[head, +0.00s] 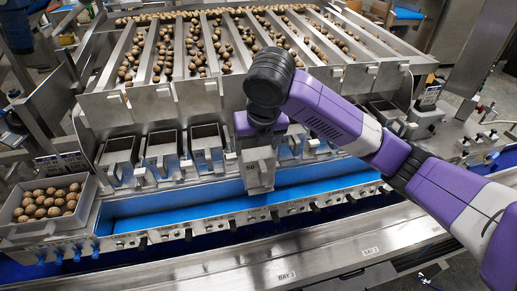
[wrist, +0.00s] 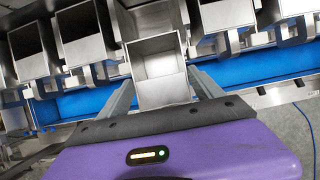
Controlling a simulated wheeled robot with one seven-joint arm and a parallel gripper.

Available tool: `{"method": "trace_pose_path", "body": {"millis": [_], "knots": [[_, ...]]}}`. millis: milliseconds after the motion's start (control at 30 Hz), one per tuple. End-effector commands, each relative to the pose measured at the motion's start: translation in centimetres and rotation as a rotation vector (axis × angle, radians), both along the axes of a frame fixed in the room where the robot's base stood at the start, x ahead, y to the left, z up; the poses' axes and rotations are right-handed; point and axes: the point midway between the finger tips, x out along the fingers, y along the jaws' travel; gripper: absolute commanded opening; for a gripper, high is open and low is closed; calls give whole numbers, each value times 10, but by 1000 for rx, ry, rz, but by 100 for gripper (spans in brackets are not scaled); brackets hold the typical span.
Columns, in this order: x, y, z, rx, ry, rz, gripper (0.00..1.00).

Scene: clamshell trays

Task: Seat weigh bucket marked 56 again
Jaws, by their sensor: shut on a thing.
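My gripper (head: 258,141) is shut on a square, open-topped steel weigh bucket (head: 258,170). It holds the bucket in front of the bucket row, above the blue belt. In the wrist view, the held bucket (wrist: 160,66) sits upright between the two fingers of my gripper (wrist: 163,88), and its inside looks empty. I cannot read a number on it. Other weigh buckets hang in the row behind, such as one (head: 161,152) to the left in the head view and one (wrist: 84,34) in the wrist view. My arm hides the part of the row behind the held bucket.
Sloping steel channels (head: 180,58) carrying round brown nuts rise behind the row. The blue belt (head: 160,218) runs below, in front of it. A steel front rail (head: 215,224) with small knobs borders the belt. A tray of nuts (head: 24,228) stands at the left.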

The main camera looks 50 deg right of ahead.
Motion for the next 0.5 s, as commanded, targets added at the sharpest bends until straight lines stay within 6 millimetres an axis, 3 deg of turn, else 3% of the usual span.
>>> {"method": "trace_pose_path", "body": {"millis": [500], "knots": [[28,-19,-1,-1,-2,-1,3]]}}
